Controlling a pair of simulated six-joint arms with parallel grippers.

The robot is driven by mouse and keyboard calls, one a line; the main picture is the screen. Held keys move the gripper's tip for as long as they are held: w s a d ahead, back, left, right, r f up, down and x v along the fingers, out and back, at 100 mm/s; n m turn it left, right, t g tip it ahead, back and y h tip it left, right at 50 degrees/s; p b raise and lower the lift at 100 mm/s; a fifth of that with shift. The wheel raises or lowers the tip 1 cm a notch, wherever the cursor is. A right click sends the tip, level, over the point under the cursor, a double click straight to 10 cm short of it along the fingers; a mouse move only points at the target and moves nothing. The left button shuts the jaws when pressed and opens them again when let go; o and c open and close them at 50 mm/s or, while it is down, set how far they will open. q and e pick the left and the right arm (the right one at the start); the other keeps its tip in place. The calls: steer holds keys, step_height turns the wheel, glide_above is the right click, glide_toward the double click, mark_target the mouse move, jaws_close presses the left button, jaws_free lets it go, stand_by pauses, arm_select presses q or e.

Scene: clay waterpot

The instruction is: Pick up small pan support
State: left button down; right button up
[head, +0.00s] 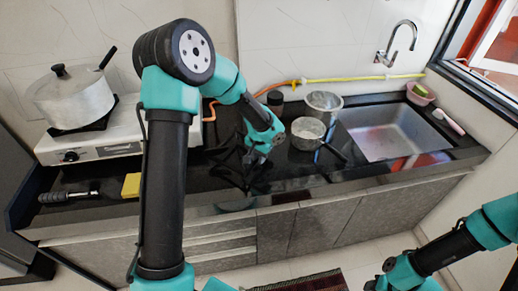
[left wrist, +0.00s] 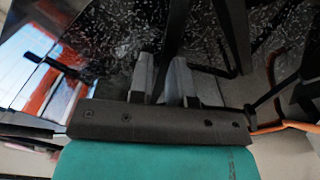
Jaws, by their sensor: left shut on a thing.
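The small pan support (head: 229,172) is a black frame with thin legs, dark against the black countertop in the head view. My left gripper (head: 252,160) reaches down to it from above, at its right side. In the left wrist view the two grey fingers of my left gripper (left wrist: 162,78) are shut on a black bar of the pan support (left wrist: 176,32). Whether the support touches the counter is hard to tell. My right gripper (head: 379,277) is at the bottom right of the head view, away from the counter, and its finger opening is unclear.
A lidded pot (head: 73,98) stands on the white stove (head: 95,146) at left. A saucepan (head: 308,132), a metal pot (head: 324,104) and a dark cup (head: 275,98) stand close right of my left gripper. The sink (head: 390,138) is further right. An orange hose (head: 268,90) runs behind.

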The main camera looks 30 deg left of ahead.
arm_select(q)
steer(key=shift+s+d, duration=0.35)
steer(key=shift+s, duration=0.3)
steer(key=shift+r, duration=0.1)
